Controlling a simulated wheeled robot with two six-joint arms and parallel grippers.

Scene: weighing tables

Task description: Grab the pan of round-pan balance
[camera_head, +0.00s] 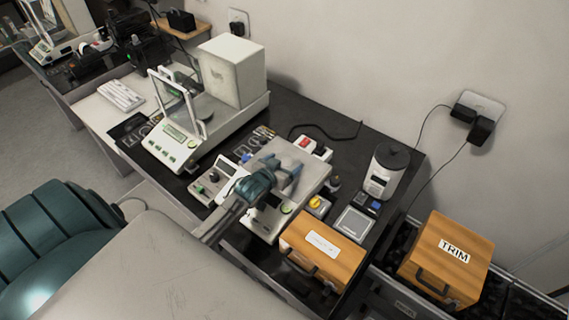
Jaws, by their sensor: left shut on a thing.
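The balance on the left (172,143) has a framed glass shield and a green display. A dark round pan (208,110) shows partly behind the shield. To its right, a second balance (262,226) has a grey, squarish pan (309,163). My left gripper (286,172) reaches in from the lower left over this second balance, away from the round pan. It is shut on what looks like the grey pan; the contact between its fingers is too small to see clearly. My right gripper is not in view.
A white block (232,70) stands at the back of the left balance. A wooden box (322,248), a grey-white device (384,172) and a small square scale (354,222) stand right of the arm. A wooden TRIM box (446,258) stands farther right. The black tabletop (285,103) is crowded.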

